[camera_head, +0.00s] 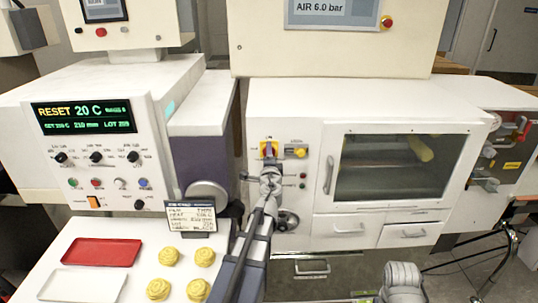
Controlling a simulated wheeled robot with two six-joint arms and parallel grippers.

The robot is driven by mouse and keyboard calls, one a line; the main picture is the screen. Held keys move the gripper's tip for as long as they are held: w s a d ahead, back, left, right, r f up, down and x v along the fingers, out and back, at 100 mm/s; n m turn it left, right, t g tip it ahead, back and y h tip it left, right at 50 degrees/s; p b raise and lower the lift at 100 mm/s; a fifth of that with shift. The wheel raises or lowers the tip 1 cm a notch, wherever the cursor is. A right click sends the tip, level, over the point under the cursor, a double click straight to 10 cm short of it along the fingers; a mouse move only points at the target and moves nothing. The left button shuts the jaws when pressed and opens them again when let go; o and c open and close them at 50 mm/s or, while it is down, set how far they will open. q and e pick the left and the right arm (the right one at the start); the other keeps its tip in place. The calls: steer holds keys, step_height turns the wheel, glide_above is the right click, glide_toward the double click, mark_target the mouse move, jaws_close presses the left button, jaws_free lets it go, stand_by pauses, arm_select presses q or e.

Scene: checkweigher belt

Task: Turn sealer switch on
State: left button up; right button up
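A white machine on the left has a control panel with a green display (84,117) reading RESET 20 C. Below it are several black knobs (96,157), a row of coloured buttons (119,183) and an orange rocker switch (94,202). I cannot read which switch is labelled for the sealer. My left gripper (270,172) is just below the rotary switch, in front of the panel; its fingers are too small to read. My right gripper (402,276) is low at the right, away from the panels.
A windowed door (393,167) is to the right. A red tray (101,252), a white tray (84,286), yellow rolls (169,256) and a label stand (191,216) occupy the left table.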

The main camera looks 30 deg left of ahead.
stand_by(0.5)
arm_select(q)
steer(key=o, duration=1.4)
steer(key=v, duration=0.8)
